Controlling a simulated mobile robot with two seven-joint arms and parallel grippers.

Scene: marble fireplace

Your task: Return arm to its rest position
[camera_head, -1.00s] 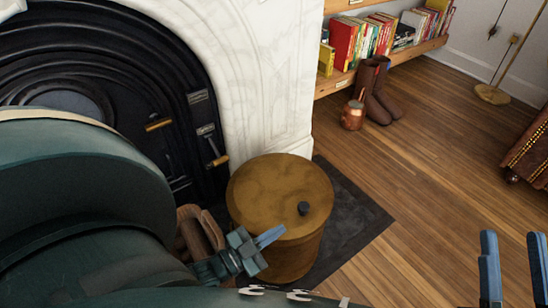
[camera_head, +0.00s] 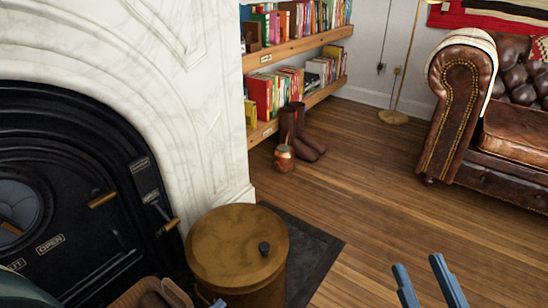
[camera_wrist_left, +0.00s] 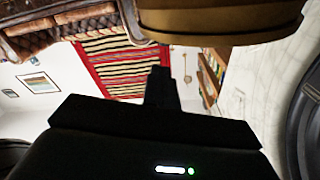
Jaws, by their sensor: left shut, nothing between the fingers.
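My left gripper (camera_head: 219,303) barely shows at the bottom edge of the head view, as a blue fingertip beside the brass drum's lower left side. In the left wrist view its fingers (camera_wrist_left: 162,88) are dark and together, with nothing between them. The rest of the left arm is mostly out of the head view. My right gripper (camera_head: 418,262) shows at the bottom right of the head view as two blue fingers standing apart, empty, over the wood floor.
A round brass drum (camera_head: 225,245) with a dark knob stands on a dark hearth slab (camera_head: 325,243). It looms at the top of the left wrist view (camera_wrist_left: 220,28). The black fireplace (camera_head: 70,190) is at left. Boots (camera_head: 297,130), a copper jug (camera_head: 284,158) and a leather sofa (camera_head: 460,100) stand beyond open floor.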

